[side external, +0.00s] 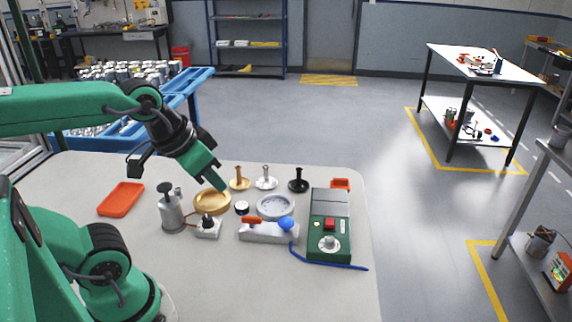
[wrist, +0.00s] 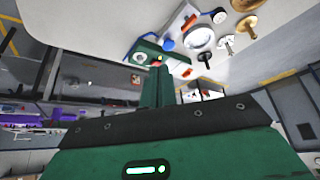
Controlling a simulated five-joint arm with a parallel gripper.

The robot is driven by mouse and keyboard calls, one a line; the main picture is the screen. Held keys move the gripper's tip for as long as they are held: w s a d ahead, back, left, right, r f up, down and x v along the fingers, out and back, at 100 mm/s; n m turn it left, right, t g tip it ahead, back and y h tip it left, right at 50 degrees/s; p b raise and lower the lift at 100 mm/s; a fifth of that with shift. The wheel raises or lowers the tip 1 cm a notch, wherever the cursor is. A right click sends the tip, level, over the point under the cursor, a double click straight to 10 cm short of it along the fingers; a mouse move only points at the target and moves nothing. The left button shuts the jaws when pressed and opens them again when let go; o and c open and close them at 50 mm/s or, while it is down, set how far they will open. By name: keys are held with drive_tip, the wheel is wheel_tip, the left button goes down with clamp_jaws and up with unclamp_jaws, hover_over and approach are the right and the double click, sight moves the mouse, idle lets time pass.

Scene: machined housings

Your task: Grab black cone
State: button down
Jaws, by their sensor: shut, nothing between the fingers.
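The black cone (side external: 298,181) stands upright on the table, at the right end of a row with a white cone (side external: 266,179) and a gold cone (side external: 240,179). In the wrist view the black cone (wrist: 205,59) shows small near the table edge, right of the fingers, with the white cone (wrist: 227,43) and gold cone (wrist: 245,23) beyond it. My gripper (side external: 221,186) is shut and empty. It points down and to the right and appears above the tan bowl, left of the black cone and apart from it. It also shows in the wrist view (wrist: 156,72).
Near the cones are the tan bowl (side external: 212,203), a grey round dish (side external: 275,207) and a green control box (side external: 319,249) with a red button. A metal pump bottle (side external: 172,213) and an orange tray (side external: 121,199) stand left.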

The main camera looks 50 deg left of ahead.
drive_tip(key=c, duration=1.3)
unclamp_jaws()
drive_tip(key=shift+c, duration=0.2)
drive_tip(key=shift+w, duration=0.1)
